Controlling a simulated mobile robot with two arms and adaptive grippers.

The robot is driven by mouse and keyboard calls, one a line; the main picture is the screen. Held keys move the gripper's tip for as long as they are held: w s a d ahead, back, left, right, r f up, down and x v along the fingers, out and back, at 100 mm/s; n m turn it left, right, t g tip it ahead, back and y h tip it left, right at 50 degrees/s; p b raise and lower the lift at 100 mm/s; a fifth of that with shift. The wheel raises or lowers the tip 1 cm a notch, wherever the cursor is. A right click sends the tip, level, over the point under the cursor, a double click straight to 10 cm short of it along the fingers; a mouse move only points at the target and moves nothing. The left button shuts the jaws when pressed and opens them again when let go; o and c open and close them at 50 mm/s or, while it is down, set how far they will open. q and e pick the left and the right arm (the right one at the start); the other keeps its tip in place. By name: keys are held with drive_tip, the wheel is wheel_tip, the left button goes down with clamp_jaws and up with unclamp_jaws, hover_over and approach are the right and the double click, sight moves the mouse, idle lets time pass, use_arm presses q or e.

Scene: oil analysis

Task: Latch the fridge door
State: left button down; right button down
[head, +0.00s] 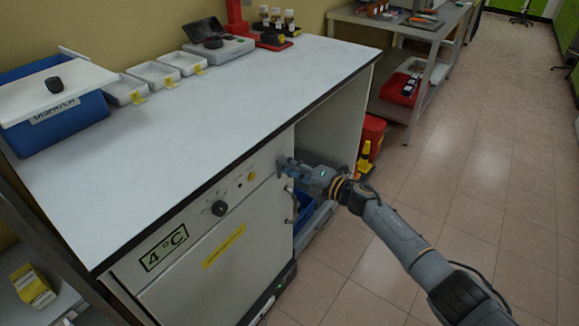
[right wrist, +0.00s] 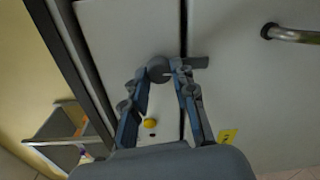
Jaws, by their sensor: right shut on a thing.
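The fridge door (head: 190,283) is the pale front under the counter, with a yellow label and a metal handle (head: 291,207). It looks shut, nearly flush with the control panel above it. In the right wrist view the door (right wrist: 245,90) meets the panel along a narrow dark seam. The grey latch (right wrist: 198,62), a round pivot with a short bar, lies across this seam, its bar pointing towards the door. My right gripper (right wrist: 164,72) is shut on the latch; in the head view the gripper (head: 284,166) is at the door's upper right corner, partly hiding the latch. My left gripper is out of view.
The panel carries a black knob (head: 220,208) and a yellow button (head: 251,176). The counter (head: 200,120) overhangs my right gripper; a blue dispatch box (head: 55,105) and white trays stand on it. A blue bin (head: 304,208) sits in the open bay beside the fridge. The floor at right is free.

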drive_tip(key=c, duration=1.1)
unclamp_jaws()
drive_tip(key=v, duration=1.2)
